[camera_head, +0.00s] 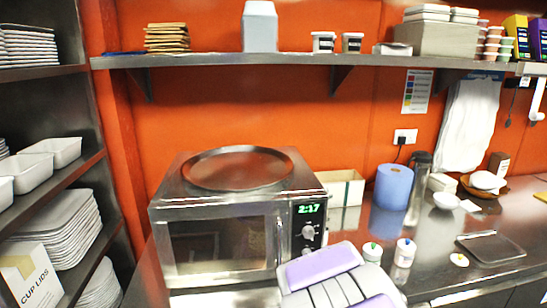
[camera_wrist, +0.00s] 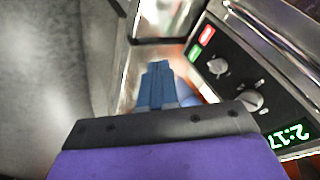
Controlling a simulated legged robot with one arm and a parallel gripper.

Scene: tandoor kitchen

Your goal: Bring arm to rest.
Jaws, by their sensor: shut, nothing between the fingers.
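My gripper (camera_wrist: 158,70) shows in the wrist view as blue fingers close together, shut and empty. It is beside the front of the microwave, whose control panel (camera_wrist: 236,85) with knobs and a green clock lies to the right. In the head view, purple and grey parts of my arm rise at the lower middle, in front of the right side of the microwave (camera_head: 222,248). I cannot make out the fingertips in that view. Whether the gripper touches the microwave cannot be told.
A round tray (camera_head: 238,168) lies on the microwave. To the right on the steel counter (camera_head: 440,255) stand a blue roll (camera_head: 393,187), a flask (camera_head: 418,190), small white tubs and a dark tray (camera_head: 490,247). Shelves with white dishes (camera_head: 62,225) stand at left.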

